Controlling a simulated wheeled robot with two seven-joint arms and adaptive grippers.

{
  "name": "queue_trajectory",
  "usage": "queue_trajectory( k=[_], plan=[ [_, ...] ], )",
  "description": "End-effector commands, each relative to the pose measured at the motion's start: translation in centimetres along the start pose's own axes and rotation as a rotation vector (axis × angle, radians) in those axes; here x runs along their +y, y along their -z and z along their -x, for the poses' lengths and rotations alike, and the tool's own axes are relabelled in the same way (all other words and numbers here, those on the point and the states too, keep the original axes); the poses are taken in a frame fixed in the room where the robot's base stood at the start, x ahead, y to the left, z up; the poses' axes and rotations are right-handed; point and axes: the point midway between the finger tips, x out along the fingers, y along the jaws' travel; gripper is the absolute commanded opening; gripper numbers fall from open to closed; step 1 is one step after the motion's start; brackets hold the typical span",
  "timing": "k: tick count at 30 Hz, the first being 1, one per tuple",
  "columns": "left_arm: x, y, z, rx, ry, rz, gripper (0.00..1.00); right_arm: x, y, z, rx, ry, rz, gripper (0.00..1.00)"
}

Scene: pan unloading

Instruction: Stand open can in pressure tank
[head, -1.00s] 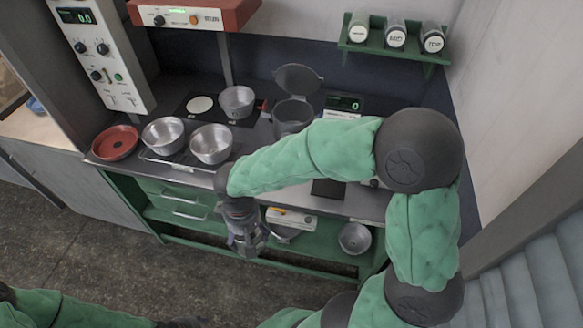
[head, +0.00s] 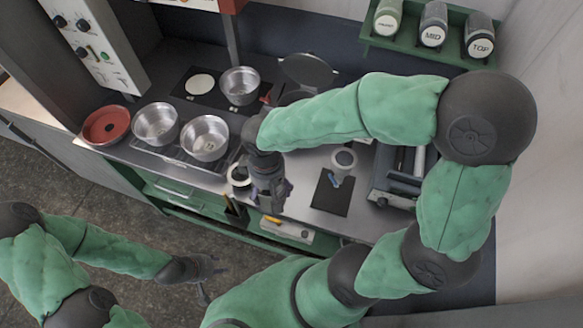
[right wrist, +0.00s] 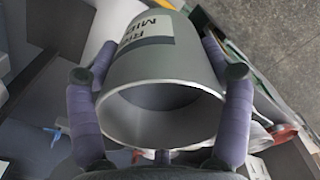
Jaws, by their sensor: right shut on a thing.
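The open can (right wrist: 160,75) fills the right wrist view, a grey cylinder with a white label partly reading "MID" and its open mouth facing the camera. My right gripper (right wrist: 168,100) has one purple finger on each side of it and is shut on it. In the head view my right gripper (head: 270,205) hangs over the counter's front part; the can's outline is unclear there. The pressure tank (head: 293,97) stands behind my right arm, mostly hidden, with its round lid (head: 308,70) raised. My left gripper (head: 207,277) is empty and seems open, low over the floor.
Two metal pots (head: 205,138) and a red pan (head: 107,126) stand left on the counter. Another pot (head: 240,86) is behind them. A small cylinder (head: 343,160) stands by a black mat (head: 331,195) at right. Labelled canisters (head: 434,25) sit on a green shelf.

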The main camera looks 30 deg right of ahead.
Motion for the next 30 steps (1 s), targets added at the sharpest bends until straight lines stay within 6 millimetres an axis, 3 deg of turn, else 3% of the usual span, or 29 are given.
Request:
queue_trajectory(
  k=[12, 15, 21, 30],
  plan=[
    [-0.2, 0.0, -0.7, 0.000, 0.000, 0.000, 0.40, 7.8, 2.9, -3.8, -0.002, 0.000, -0.007, 0.25],
    [-0.4, 0.1, -1.1, 0.000, 0.000, 0.000, 0.40, 9.0, 3.3, -5.6, -0.004, 0.000, -0.004, 0.25],
    [-0.5, 0.1, -1.4, 0.000, 0.000, 0.000, 0.40, 11.0, 4.2, -8.0, 0.000, -0.001, -0.002, 0.25],
    [-0.6, 0.1, -1.6, 0.000, 0.000, 0.000, 0.40, 12.1, 4.6, -9.4, 0.000, 0.000, -0.002, 0.25]
  ],
)
